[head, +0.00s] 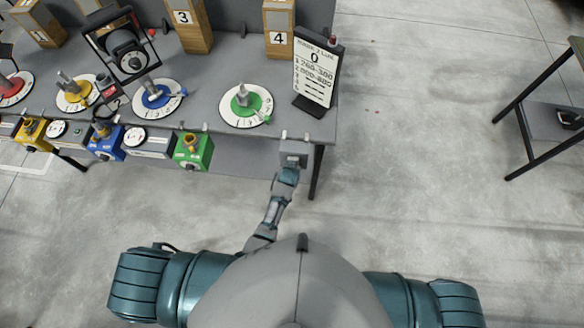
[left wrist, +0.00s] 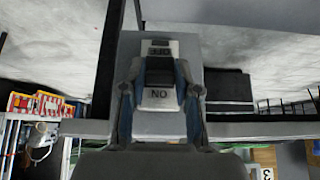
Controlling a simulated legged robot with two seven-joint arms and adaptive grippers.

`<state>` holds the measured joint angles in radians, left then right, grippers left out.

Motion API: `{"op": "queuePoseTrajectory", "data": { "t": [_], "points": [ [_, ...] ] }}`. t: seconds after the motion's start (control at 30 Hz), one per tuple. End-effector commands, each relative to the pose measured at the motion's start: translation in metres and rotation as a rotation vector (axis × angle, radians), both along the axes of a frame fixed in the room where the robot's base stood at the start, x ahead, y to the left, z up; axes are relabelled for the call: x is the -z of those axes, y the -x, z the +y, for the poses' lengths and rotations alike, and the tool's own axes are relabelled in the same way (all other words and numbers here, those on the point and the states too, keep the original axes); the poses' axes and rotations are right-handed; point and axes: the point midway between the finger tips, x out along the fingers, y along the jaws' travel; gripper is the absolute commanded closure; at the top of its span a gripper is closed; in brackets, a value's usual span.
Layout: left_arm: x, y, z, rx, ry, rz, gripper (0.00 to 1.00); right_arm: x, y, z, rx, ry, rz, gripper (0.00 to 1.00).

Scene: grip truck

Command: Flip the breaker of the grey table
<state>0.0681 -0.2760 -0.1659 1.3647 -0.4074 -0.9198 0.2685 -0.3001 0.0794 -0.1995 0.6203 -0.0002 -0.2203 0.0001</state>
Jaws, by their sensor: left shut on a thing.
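The grey table (head: 215,75) fills the upper left of the head view. The breaker (head: 293,150) is a small grey box on its front edge near the right corner. In the left wrist view the breaker's plate (left wrist: 160,48) carries upside-down OFF and ON labels with a black switch (left wrist: 160,72) between them. My left gripper (head: 287,173) is at the breaker's front. In the left wrist view its blue-sided fingers (left wrist: 159,88) stand on both sides of the switch, shut on it. My right gripper is out of view.
Colored dials, including a green one (head: 246,104), sit on the table, with numbered wooden blocks (head: 279,28) behind. A sign (head: 316,72) stands above the breaker. Colored boxes such as a green one (head: 194,150) line the front edge. Open floor lies right, before another table (head: 555,125).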

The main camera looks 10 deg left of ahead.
Motion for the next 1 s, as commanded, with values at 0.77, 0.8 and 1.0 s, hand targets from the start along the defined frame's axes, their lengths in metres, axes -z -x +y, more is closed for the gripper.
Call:
{"op": "queuePoseTrajectory", "data": {
  "t": [0.77,0.8,1.0],
  "points": [
    [-0.002,0.0,0.0,0.001,0.001,-0.002,0.44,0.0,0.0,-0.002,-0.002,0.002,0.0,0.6],
    [-0.004,0.001,0.0,0.0,0.001,-0.003,0.44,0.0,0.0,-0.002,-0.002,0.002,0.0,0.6],
    [-0.028,0.017,-0.001,-0.001,0.003,-0.003,0.44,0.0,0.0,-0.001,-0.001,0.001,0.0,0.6]
  ]
}}
